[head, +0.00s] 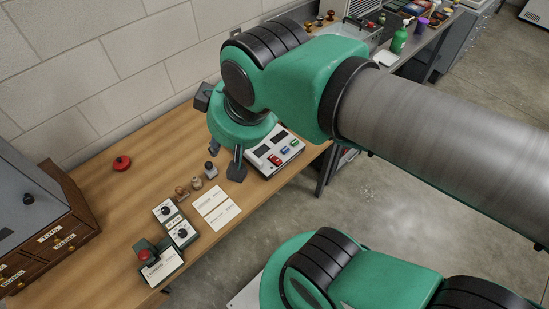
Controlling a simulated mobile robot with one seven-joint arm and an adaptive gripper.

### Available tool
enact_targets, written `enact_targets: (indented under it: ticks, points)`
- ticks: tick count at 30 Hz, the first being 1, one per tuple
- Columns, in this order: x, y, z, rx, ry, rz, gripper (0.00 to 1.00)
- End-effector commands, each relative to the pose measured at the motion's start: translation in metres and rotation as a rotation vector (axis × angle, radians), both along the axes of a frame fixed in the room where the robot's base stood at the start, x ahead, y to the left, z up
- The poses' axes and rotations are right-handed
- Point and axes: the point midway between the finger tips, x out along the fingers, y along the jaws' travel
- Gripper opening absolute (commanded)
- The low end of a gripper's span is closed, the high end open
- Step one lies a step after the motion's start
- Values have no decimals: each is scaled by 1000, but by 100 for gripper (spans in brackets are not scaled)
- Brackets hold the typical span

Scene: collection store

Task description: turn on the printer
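A white box-shaped device (259,153) with a dark display, a red button (274,160) and a blue button stands on the wooden table, just right of my gripper. It may be the printer, but no label is readable. My gripper (226,161) points down above the table beside the device's left side. Its two dark fingers look apart with nothing visible between them. My arm and wrist hide the space behind the device. I cannot tell whether the device is on.
The wooden table (110,206) also bears a red round object (121,163), small stamps (196,183), white cards (215,208), two dial boxes (182,233) and a red-knobbed device (144,255). A drawer cabinet (50,240) stands at left. A green bottle (399,41) is on the far bench.

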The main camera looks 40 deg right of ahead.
Motion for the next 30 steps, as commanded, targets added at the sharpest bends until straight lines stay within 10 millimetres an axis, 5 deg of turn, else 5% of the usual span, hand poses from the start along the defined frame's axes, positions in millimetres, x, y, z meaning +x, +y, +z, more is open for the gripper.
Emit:
enact_targets:
  ticks: [3,14,30]
  points:
    - [2,-1,0,-6,5,7,0]
    - [29,-19,-10,-94,72,124,0]
    - [97,-81,-56,-271,270,503,0]
